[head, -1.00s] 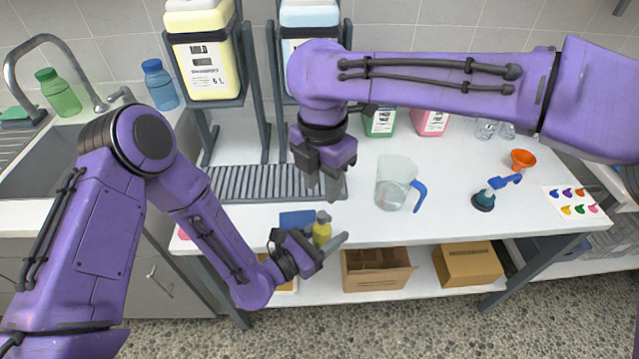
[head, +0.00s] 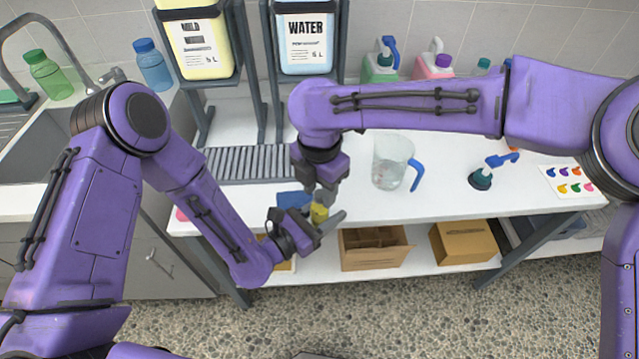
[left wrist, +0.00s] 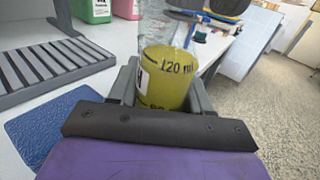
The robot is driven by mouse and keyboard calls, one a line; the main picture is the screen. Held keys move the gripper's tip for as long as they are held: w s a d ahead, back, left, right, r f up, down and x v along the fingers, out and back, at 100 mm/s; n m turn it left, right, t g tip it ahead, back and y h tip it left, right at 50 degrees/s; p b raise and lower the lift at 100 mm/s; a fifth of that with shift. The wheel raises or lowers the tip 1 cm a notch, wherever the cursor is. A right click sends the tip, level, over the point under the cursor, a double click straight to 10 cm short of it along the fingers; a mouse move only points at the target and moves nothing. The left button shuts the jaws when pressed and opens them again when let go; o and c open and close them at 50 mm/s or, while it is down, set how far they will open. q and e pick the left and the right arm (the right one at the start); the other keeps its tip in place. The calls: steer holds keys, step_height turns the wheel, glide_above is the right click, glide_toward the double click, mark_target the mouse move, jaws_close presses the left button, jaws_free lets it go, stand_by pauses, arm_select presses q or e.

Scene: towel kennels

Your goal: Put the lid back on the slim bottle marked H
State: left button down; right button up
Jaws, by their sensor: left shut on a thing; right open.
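A small bottle with yellow contents (head: 319,213) stands at the front edge of the white table. I cannot make out the lid or whether the right fingers touch the bottle.
A blue mat (head: 292,199) lies behind the bottle, and a ribbed drain tray (head: 245,163) is further back. Cardboard boxes (head: 372,255) sit on the shelf below.

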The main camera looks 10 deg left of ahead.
jaws_close()
steer(key=m, duration=0.6)
steer(key=shift+m, duration=0.3)
steer(key=m, duration=0.8)
steer(key=shift+o, duration=0.7)
jaws_free()
step_height(320, 180, up, 12)
steer(key=shift+f, duration=0.1)
